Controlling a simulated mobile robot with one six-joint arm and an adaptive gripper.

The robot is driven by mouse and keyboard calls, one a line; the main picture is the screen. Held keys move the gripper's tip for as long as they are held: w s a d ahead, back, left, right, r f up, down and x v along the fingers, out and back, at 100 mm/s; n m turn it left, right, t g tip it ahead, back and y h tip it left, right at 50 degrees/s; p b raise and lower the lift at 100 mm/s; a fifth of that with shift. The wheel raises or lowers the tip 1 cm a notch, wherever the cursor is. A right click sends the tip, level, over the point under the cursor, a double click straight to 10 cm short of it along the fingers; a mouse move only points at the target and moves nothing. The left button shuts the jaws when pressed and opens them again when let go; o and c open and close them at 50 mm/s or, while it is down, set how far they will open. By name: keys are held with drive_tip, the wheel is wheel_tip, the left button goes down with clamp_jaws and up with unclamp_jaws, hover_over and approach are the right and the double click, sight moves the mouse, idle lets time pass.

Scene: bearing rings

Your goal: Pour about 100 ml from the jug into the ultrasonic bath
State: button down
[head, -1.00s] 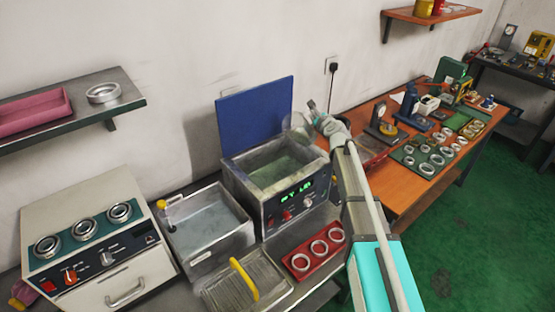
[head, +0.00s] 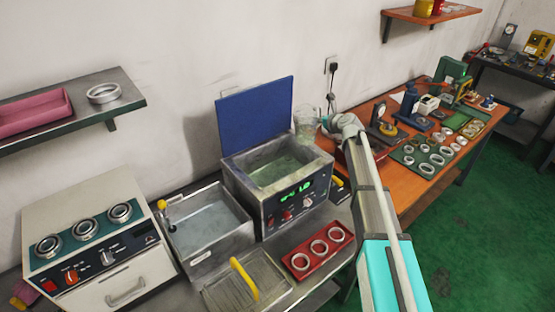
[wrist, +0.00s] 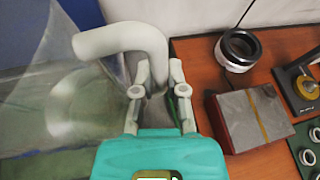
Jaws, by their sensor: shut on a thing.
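The clear jug (head: 306,126) is in the air beside the back right corner of the ultrasonic bath (head: 262,212), and looks close to upright. In the wrist view, the see-through jug (wrist: 62,100) fills the left side, with its pale curved handle (wrist: 120,38) at the top. My gripper (wrist: 157,90) is shut on the handle; in the head view, my gripper (head: 327,124) is right of the jug. The bath has its blue lid (head: 255,112) raised, greenish liquid inside, and a lit green display. The jug's liquid level cannot be made out.
A metal tank (head: 210,262) with pale liquid stands left of the bath. A red tray (head: 318,262) with three rings and a wire basket (head: 225,293) lie in front. The orange bench (head: 405,205) at right holds a dark box (wrist: 250,118) and several rings.

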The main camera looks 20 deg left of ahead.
drive_tip(key=shift+w+f+m+b, duration=0.15)
drive_tip(key=shift+f+m+b, duration=0.25)
drive_tip(key=shift+f, duration=0.45)
drive_tip(key=shift+d+g, duration=0.1)
drive_tip(key=shift+g, duration=0.2)
